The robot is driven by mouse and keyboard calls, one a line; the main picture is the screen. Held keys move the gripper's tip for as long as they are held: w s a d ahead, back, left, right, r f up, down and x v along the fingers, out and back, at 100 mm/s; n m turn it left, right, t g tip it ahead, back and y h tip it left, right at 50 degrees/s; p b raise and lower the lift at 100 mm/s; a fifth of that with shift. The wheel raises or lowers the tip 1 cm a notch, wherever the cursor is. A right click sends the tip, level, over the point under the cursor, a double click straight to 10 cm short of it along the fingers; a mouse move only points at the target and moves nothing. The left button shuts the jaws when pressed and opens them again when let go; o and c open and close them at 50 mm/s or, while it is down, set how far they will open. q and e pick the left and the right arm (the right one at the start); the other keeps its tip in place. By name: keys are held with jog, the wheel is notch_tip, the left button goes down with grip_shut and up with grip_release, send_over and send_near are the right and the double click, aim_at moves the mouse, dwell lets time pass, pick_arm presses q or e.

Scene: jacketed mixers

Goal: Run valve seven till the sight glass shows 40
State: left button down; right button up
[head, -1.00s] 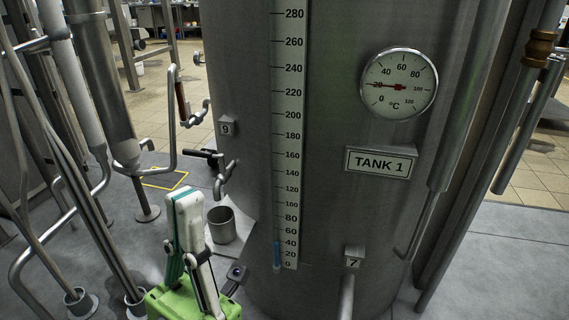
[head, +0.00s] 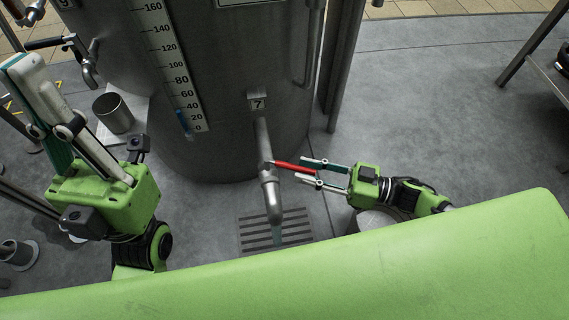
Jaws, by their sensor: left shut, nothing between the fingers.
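Valve seven's pipe (head: 264,140) comes out of the tank under the "7" plate (head: 257,102). Its red handle (head: 290,166) points sideways to the right. The blue column in the sight glass (head: 184,122) tops out close to the 40 mark. My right gripper (head: 301,170) has its fingers on either side of the handle's outer end, with gaps visible, so it looks open. My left gripper (head: 22,68) is shut and empty, pointing up at the left, away from the valve.
The tank (head: 235,60) fills the upper middle. A metal cup (head: 114,113) stands under another tap (head: 88,66) at the left. The floor drain grate (head: 255,232) lies below the spout. Bare floor (head: 430,90) lies to the right, with a metal stand at the far right.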

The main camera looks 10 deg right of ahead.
aim_at(285, 164)
jog(key=b+x, duration=0.1)
jog(key=x, duration=0.5)
grip_shut()
